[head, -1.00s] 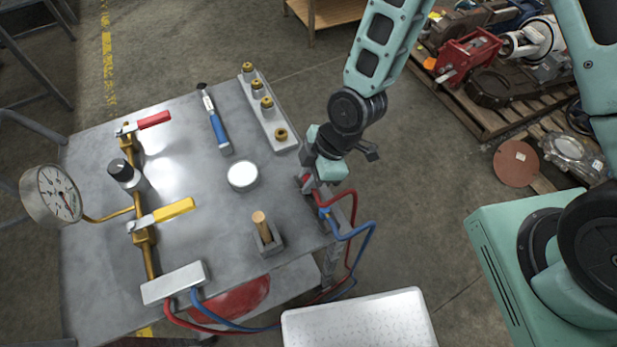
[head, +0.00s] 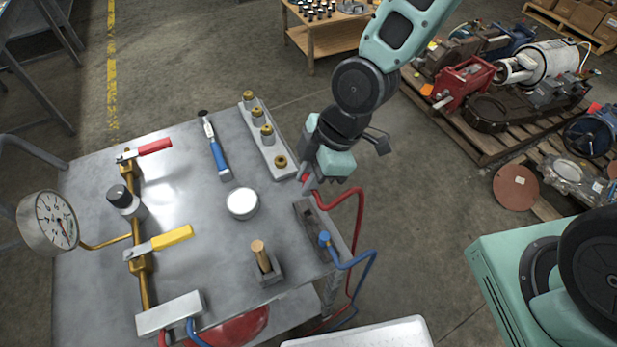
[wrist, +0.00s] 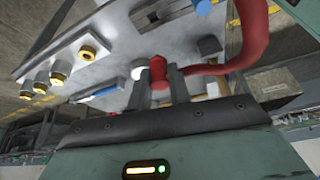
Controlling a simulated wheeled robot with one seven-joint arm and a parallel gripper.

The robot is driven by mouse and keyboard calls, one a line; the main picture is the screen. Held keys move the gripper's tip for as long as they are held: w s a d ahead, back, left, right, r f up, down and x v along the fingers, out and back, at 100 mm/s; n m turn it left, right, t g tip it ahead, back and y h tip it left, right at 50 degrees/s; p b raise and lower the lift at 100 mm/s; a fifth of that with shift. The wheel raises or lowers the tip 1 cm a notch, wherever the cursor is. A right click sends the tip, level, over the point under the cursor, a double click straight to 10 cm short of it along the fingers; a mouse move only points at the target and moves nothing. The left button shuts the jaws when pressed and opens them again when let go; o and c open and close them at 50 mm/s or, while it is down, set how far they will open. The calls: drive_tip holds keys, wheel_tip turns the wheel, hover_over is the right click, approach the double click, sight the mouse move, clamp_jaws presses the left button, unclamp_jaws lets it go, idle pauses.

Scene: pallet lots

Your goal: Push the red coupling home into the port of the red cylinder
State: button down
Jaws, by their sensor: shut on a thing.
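My gripper (head: 307,186) is shut on the red coupling (wrist: 158,72), above the right edge of the metal table. The coupling sits between the two fingers in the wrist view, with its red hose (wrist: 256,35) leading off to the right. In the head view the red hose (head: 360,208) loops down beside the table. A rounded red body (head: 235,327) shows partly under the table's front; I cannot tell whether it is the red cylinder. A red machine (head: 465,82) lies on the pallet at upper right. No port can be made out.
The dark holder (head: 306,220) at the table's right edge keeps the blue coupling (head: 324,240). A rail with brass fittings (head: 266,138), a white round lid (head: 242,203) and a yellow-handled valve (head: 172,238) stand on the table.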

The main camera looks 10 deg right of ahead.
drive_tip(key=w+d+f+m+t+h, duration=0.15)
drive_tip(key=w+d+f+m, duration=0.25)
drive_tip(key=d+f+m, duration=0.4)
drive_tip(key=w+d+f+m+t+h, duration=0.1)
drive_tip(key=w+d+f+m+t, duration=0.2)
drive_tip(key=w+d+f+m, duration=0.45)
drive_tip(key=s+d+f+m+h, duration=0.2)
drive_tip(key=s+d+f, duration=0.3)
drive_tip(key=d+f, duration=0.3)
drive_tip(key=d+m, duration=0.1)
drive_tip(key=d, duration=0.2)
drive_tip(key=shift+f, duration=0.3)
drive_tip(key=shift+m+t, duration=0.25)
